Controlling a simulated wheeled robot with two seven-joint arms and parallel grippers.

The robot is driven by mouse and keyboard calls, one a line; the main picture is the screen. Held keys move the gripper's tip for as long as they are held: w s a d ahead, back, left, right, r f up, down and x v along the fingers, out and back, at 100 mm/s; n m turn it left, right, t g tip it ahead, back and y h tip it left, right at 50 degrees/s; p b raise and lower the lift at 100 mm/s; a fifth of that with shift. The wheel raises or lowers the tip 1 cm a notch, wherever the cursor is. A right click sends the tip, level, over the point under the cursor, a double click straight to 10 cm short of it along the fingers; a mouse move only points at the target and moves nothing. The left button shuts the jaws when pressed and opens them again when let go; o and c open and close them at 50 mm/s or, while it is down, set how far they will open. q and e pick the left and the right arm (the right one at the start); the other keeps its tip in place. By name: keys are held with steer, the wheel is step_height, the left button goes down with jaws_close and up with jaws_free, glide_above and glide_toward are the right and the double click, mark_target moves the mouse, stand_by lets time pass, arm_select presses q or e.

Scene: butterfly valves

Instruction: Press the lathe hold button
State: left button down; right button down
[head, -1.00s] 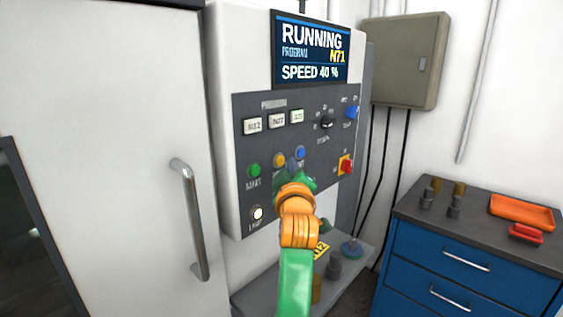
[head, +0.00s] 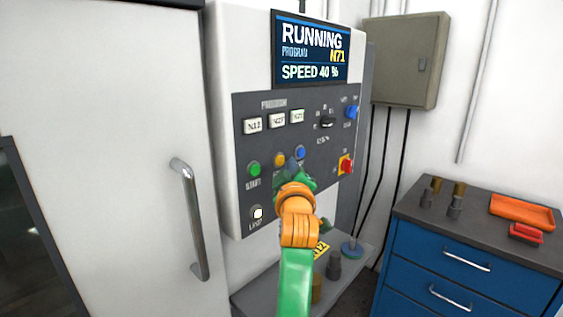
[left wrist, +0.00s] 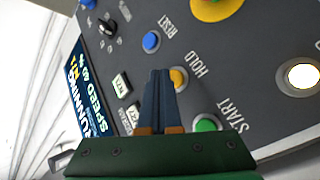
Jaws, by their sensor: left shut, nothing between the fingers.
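The yellow-orange hold button (head: 279,160) sits on the dark control panel between the green start button (head: 253,169) and the blue reset button (head: 300,152). In the left wrist view the hold button (left wrist: 179,78), labelled HOLD, shows just right of my fingers and is partly covered by them. My left gripper (left wrist: 160,73) is shut and empty, its tips pointing at the panel close to that button. Contact cannot be told. In the head view the gripper (head: 294,168) is partly hidden behind my own wrist. My right gripper is out of view.
The screen (head: 310,50) reads RUNNING, N71, SPEED 40 %. A lit white lamp (head: 257,213) is below start. A red knob on a yellow plate (head: 346,165) is at right. A door handle (head: 190,220) stands out at left. A blue drawer cabinet (head: 470,260) stands at right.

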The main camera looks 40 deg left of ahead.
arm_select(q)
steer(key=shift+a, duration=0.15)
stand_by(0.5)
steer(key=shift+a, duration=0.3)
steer(key=shift+a+p, duration=0.3)
steer(key=shift+a, duration=0.05)
stand_by(0.7)
steer(key=shift+d, duration=0.75)
steer(key=d+b, duration=0.1)
steer(key=d, duration=0.4)
steer(key=shift+s, duration=0.2)
stand_by(1.4)
